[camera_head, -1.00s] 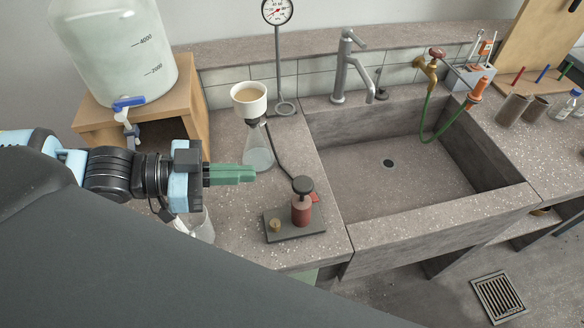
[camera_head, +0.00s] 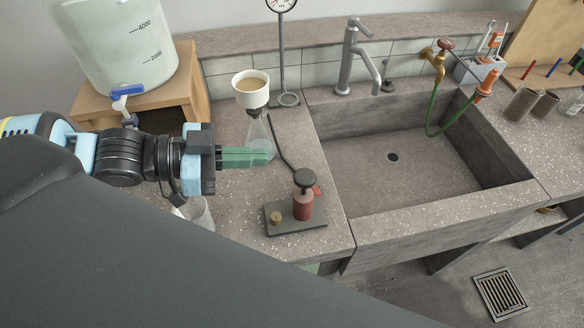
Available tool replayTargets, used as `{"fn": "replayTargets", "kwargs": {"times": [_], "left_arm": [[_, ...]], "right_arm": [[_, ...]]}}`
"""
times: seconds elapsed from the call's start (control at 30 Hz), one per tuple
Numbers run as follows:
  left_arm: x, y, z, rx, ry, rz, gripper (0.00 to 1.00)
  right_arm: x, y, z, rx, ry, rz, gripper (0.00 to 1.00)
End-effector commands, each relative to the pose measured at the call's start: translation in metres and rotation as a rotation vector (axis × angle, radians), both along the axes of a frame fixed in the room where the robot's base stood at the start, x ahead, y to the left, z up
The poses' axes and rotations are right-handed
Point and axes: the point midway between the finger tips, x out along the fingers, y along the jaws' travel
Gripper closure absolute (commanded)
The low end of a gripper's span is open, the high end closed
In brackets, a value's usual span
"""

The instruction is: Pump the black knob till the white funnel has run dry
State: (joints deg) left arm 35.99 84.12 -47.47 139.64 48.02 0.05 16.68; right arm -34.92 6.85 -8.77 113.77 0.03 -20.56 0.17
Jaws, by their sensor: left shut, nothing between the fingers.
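The black knob (camera_head: 304,179) tops a red pump cylinder (camera_head: 303,206) on a dark base plate (camera_head: 285,219). The knob stands raised above the cylinder. The white funnel (camera_head: 250,90) sits upright on a glass flask (camera_head: 259,132) and holds tan-brown liquid. A dark hose (camera_head: 280,147) runs from the flask towards the pump. My left gripper (camera_head: 270,149) is shut and empty, its green fingers pointing right, in front of the flask in this view and above and left of the knob. My right gripper is not in view.
A stone sink (camera_head: 390,156) with a grey tap (camera_head: 352,60) lies to the right. A large water container (camera_head: 115,45) stands on a wooden stand (camera_head: 192,80) at the left. A gauge stand (camera_head: 281,50) is behind the funnel. A glass beaker (camera_head: 195,212) sits below my left arm.

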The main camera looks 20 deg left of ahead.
Motion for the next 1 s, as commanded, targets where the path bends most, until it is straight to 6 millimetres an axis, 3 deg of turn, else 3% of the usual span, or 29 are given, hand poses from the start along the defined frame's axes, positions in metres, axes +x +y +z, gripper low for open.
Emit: {"fn": "replayTargets", "kwargs": {"times": [0.6,0.8,1.0], "left_arm": [[0.038,-0.057,-0.013,-0.002,-0.005,-0.001,1.0],[0.037,-0.056,-0.043,0.002,0.001,0.001,1.0],[0.037,-0.056,-0.055,0.002,0.0,0.0,1.0]], "right_arm": [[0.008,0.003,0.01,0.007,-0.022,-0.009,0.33],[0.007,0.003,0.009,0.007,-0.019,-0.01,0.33],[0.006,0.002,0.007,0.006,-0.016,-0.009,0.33]]}}
